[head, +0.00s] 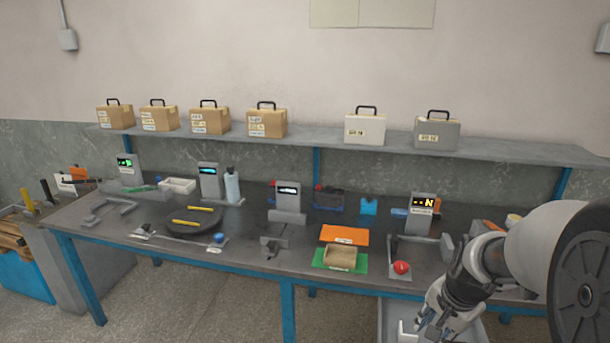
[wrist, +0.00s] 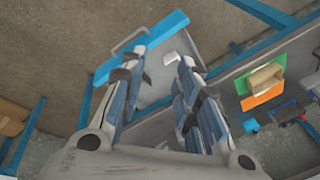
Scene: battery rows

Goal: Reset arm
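My arm reaches in from the right of the head view. My gripper (head: 432,332) points down in front of the table's front edge, over a pale tray or drawer (head: 391,318). In the wrist view my gripper (wrist: 165,58) has its two fingers spread apart with a clear gap. I see nothing held between them.
The dark workbench (head: 130,235) holds several grey stations, a green mat (head: 322,258) with a cardboard box (head: 341,257), and a red knob (head: 401,267) near my arm. Several cases stand on the shelf (head: 320,143) behind. Floor (head: 210,305) in front is clear at left.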

